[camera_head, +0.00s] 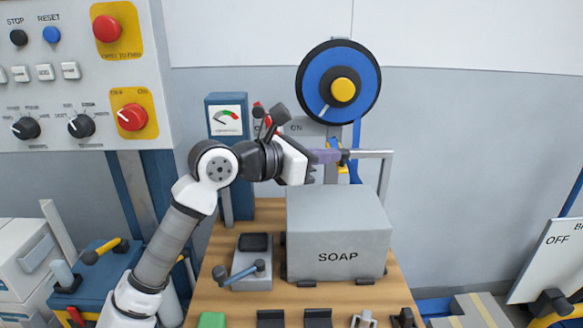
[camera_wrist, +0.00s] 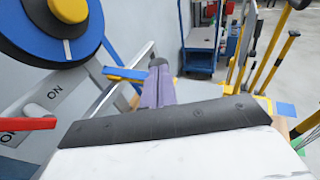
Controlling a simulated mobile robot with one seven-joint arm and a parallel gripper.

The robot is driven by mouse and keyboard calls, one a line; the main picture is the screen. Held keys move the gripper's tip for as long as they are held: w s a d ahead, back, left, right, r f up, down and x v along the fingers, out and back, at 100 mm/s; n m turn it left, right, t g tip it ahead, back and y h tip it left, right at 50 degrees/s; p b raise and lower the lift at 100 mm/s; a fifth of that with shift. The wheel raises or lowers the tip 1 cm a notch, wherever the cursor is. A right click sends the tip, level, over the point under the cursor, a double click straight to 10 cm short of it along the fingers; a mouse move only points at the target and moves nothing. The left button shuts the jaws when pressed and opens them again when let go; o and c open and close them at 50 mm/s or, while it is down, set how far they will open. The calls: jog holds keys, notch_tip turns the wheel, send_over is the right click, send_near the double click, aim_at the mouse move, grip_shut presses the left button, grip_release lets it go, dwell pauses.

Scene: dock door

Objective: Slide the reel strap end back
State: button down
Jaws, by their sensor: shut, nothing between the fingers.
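The reel is a dark disc with a blue face (camera_head: 318,80) and yellow hub on the back wall. It also shows at the upper left of the wrist view (camera_wrist: 30,28). A blue strap (camera_head: 357,135) hangs from its right side. A small yellow piece (camera_head: 342,169), perhaps the strap end, sits low on it, partly hidden by my gripper; a yellow piece (camera_wrist: 128,73) also shows in the wrist view. My gripper (camera_head: 343,157) is shut and empty, pointing right, close to the strap; I cannot tell whether they touch. Its purple fingers (camera_wrist: 158,85) are together.
A grey metal bar (camera_head: 375,153) runs right beside the fingertips. A grey SOAP box (camera_head: 337,254) stands on the wooden table (camera_head: 207,292) below my gripper. A gauge box (camera_head: 227,117) is at the left, behind my arm. The wall right of the reel is clear.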

jog(key=d+b, duration=0.3)
jog(key=d, duration=0.8)
jog(key=shift+d, duration=0.4)
jog(key=shift+r, duration=0.1)
